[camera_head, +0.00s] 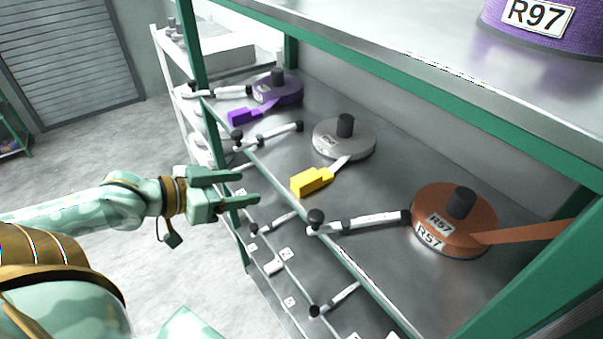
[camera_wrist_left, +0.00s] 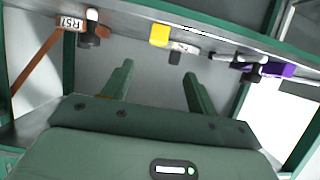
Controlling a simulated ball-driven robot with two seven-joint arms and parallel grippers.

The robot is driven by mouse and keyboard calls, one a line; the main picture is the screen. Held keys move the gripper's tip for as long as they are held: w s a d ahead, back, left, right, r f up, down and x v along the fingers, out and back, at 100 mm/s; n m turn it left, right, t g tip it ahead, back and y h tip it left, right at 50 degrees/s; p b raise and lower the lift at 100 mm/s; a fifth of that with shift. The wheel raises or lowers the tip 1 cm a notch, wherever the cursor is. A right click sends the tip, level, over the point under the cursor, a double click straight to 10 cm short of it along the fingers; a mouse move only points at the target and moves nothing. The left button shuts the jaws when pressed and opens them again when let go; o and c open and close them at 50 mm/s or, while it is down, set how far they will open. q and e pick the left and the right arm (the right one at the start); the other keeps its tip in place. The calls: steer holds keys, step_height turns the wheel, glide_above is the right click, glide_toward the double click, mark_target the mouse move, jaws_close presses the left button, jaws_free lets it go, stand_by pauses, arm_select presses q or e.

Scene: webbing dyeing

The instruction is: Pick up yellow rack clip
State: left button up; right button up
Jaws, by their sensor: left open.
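The yellow rack clip (camera_head: 312,181) lies on the metal shelf near its front edge, with a pale strap end running from it to a grey webbing roll (camera_head: 344,139). In the left wrist view the yellow clip (camera_wrist_left: 159,35) shows beyond the fingers, near the upper middle. My left gripper (camera_head: 250,188) is open and empty, in front of the shelf and to the left of the clip, apart from it. Its two fingers (camera_wrist_left: 155,88) are spread in the wrist view. My right gripper is not in view.
A purple roll with a purple clip (camera_head: 238,117) sits farther back. An orange roll (camera_head: 448,225) labelled R57 stands nearer. White arms with black knobs (camera_head: 357,222) stick out along the shelf edge on both sides of the yellow clip. A green post (camera_head: 192,50) and upper shelf frame the space.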

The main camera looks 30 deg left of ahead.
mark_target(295, 183)
arm_select(q)
steer(key=b+x, duration=0.1)
steer(key=x, duration=0.9)
steer(key=shift+f+p+x, duration=0.1)
steer(key=shift+p+x, duration=0.05)
steer(key=shift+x, duration=1.35)
steer(key=shift+f+p+x, duration=0.15)
steer(key=shift+x, duration=1.3)
steer(key=shift+s+d, duration=0.1)
steer(key=shift+s, duration=0.1)
steer(key=c, duration=1.1)
